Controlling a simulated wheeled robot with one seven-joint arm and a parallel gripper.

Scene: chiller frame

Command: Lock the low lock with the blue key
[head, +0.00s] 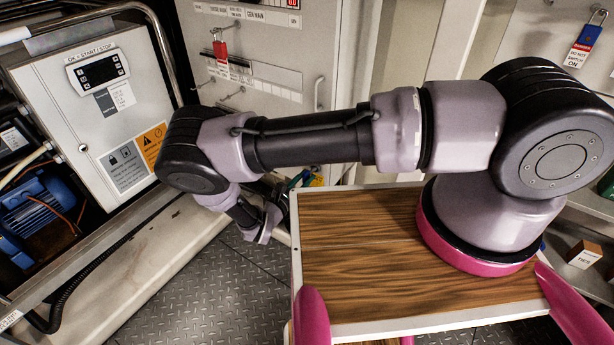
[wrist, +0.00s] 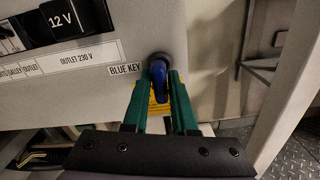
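The blue key (wrist: 158,74) hangs at a round dark peg on a light panel, by a label reading BLUE KEY (wrist: 125,69). In the wrist view my gripper (wrist: 159,82) has its two green fingers on either side of the key, with their tips close to it. I cannot tell whether the fingers press on it. A yellow tag (wrist: 158,107) shows below the key, partly hidden by the fingers. In the head view my gripper (head: 297,181) is small and partly hidden by my arm. I cannot tell which lock is the low lock.
A red padlock (head: 220,49) with a tag hangs on the grey cabinet (head: 270,60). A blue padlock (head: 587,36) with a tag hangs at the upper right. A control box (head: 90,100) stands at the left. A wood-topped surface (head: 370,270) lies below my arm. Metal floor (head: 220,295) is free.

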